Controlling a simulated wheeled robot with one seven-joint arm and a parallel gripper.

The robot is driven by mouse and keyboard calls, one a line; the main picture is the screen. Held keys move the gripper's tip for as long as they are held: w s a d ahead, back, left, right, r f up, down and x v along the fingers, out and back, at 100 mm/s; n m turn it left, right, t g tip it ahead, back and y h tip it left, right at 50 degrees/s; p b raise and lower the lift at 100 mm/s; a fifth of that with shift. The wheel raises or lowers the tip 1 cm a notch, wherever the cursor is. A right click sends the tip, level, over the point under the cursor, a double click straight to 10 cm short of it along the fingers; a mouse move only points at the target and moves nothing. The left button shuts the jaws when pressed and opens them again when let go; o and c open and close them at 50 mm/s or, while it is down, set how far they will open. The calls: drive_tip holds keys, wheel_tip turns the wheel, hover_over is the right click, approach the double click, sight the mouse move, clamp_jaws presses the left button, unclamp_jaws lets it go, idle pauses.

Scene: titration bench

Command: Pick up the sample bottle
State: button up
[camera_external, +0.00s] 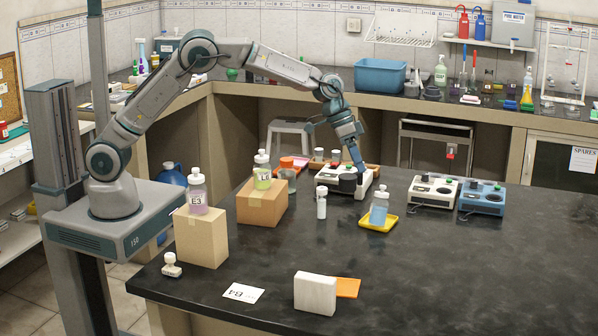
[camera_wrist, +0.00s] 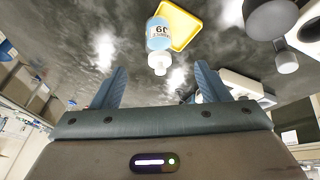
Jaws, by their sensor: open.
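A bottle of pale blue liquid with a white cap (camera_external: 379,208) stands on a yellow tray (camera_external: 390,225) on the black bench. A bottle of pink-purple liquid (camera_external: 197,193) stands on a cardboard box, and a bottle of green liquid (camera_external: 262,172) on another; which one is the sample bottle is not clear. My gripper (camera_external: 360,166) is above the bench, to the left of and behind the blue bottle in the external view. In the wrist view, my gripper (camera_wrist: 159,84) is open and empty, with the blue bottle (camera_wrist: 158,37) ahead of the gap between its fingers.
A stirrer with a dark vessel (camera_external: 347,184) is close to my gripper. A small white bottle (camera_external: 321,203) stands left of the tray. Two more devices (camera_external: 432,190) (camera_external: 482,198) stand to the right. A white block (camera_external: 315,293) is at the front; the right front bench is clear.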

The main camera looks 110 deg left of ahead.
sight(377, 206)
drive_tip(key=shift+p+x, duration=2.15)
drive_tip(key=shift+x, duration=4.15)
drive_tip(key=shift+w+f, duration=0.5)
drive_tip(key=shift+f, duration=0.05)
drive_tip(key=c, duration=1.2)
drive_tip(key=shift+c, duration=0.4)
drive_tip(key=shift+r, duration=0.15)
